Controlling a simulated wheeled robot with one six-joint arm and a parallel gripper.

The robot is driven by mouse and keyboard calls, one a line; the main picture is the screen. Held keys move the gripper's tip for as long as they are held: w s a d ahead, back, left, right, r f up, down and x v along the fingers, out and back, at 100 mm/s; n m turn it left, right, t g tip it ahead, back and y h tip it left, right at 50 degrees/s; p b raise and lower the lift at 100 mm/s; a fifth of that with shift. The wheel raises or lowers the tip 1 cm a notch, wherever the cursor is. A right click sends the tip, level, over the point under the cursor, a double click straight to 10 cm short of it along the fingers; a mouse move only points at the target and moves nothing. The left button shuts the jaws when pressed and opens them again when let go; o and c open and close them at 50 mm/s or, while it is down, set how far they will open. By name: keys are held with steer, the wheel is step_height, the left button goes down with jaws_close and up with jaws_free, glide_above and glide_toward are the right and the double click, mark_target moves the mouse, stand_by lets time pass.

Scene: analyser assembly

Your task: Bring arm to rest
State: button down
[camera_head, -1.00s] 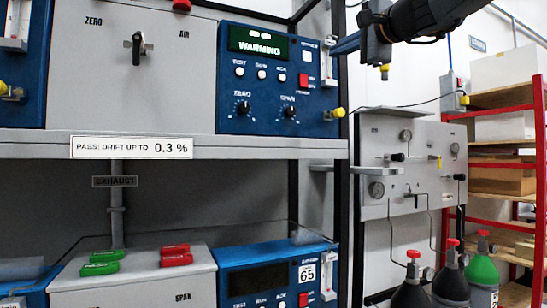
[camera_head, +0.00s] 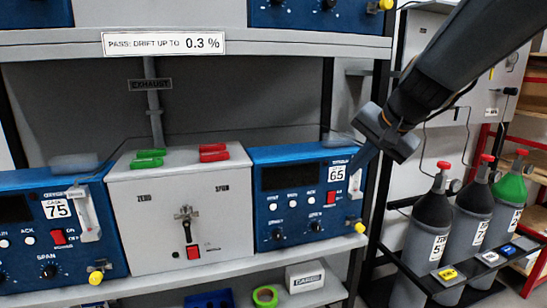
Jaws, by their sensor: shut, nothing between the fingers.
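My gripper (camera_head: 362,159) is at the end of my dark arm, which reaches in from the upper right. The fingers look shut and hold nothing.
A grey ZERO/SPAN box (camera_head: 150,215) with green blocks (camera_head: 148,158) and red blocks (camera_head: 214,153) on top stands left of it. Another blue analyser (camera_head: 60,228) is far left. Gas cylinders (camera_head: 425,235) stand right. The upper shelf edge (camera_head: 290,47) is above.

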steer(key=s+f+n+g+h, duration=0.2)
steer(key=s+f+n+g, duration=0.4)
steer(key=s+f, duration=1.5)
steer(key=shift+a+f+n+h, duration=0.15)
steer(key=shift+f+n+h, duration=0.25)
steer(key=shift+f+n, duration=0.45)
